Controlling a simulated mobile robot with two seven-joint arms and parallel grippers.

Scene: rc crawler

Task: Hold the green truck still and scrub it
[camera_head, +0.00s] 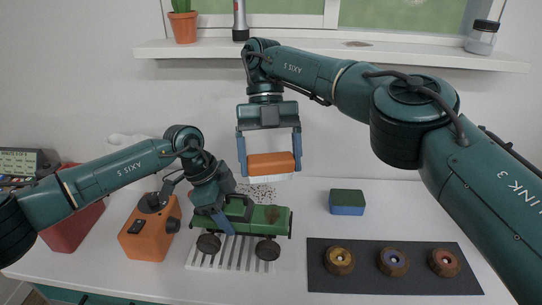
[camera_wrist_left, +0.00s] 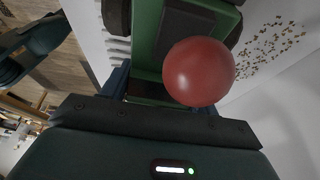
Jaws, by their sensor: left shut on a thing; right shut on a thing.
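The truck's green body (camera_wrist_left: 147,35) also shows in the left wrist view, between the gripper's fingers. My right gripper (camera_head: 270,168) is shut on an orange brush (camera_head: 270,162) with pale bristles facing down. The brush hangs above the truck, apart from it.
A red ball (camera_wrist_left: 199,72) shows close in the left wrist view; its attachment is unclear. An orange box (camera_head: 147,240) stands left of the rack. A green-and-blue sponge (camera_head: 347,202) and a dark mat (camera_head: 325,282) with three round knobs lie right. Dark specks lie behind the truck.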

